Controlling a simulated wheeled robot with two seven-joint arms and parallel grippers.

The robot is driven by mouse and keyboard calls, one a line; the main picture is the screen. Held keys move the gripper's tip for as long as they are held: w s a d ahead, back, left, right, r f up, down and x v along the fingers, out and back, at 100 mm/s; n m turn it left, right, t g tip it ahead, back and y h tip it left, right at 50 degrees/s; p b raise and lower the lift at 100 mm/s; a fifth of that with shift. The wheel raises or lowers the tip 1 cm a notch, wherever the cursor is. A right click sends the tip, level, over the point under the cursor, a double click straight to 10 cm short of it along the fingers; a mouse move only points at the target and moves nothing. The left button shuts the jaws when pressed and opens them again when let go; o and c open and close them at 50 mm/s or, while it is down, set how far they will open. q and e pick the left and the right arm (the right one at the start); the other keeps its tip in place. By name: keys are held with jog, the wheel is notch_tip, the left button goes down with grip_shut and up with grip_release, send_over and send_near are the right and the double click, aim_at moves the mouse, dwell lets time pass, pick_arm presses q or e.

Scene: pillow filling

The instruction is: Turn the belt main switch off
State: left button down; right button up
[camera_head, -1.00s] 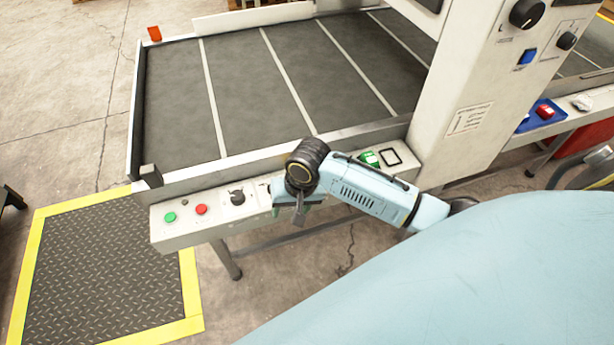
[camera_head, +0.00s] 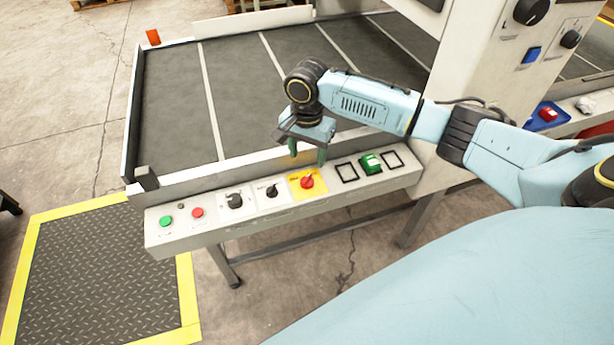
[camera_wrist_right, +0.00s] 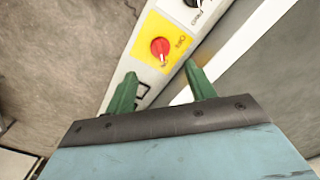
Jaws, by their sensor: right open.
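The belt main switch is a red rotary knob (camera_head: 307,182) on a yellow plate, on the white control panel (camera_head: 225,229) along the belt's front edge. It also shows in the right wrist view as a red knob (camera_wrist_right: 160,47), with small labels beside it; its pointer seems turned toward the label nearest my fingers, but I cannot read this surely. My right gripper (camera_head: 307,155) is open and empty, just above and behind the knob, apart from it. Its two green fingers (camera_wrist_right: 160,72) point toward the knob in the wrist view. My left gripper is not in view.
Left of the knob are a black selector (camera_head: 271,191), a black dial (camera_head: 235,201), a red button (camera_head: 197,212) and a green button (camera_head: 167,221). A green rocker switch (camera_head: 371,163) sits to its right. The dark belt (camera_head: 240,95) lies behind; a white machine column (camera_head: 480,90) stands right.

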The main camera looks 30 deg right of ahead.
aim_at(307, 179)
notch_tip(307, 179, down, 6)
jog(key=shift+b, duration=0.8)
jog(key=shift+f, duration=0.7)
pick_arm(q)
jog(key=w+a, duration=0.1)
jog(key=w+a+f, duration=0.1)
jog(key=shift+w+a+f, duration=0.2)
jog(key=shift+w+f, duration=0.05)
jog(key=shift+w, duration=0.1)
pick_arm(e)
jog(key=shift+f, duration=0.4)
jog(key=c, duration=1)
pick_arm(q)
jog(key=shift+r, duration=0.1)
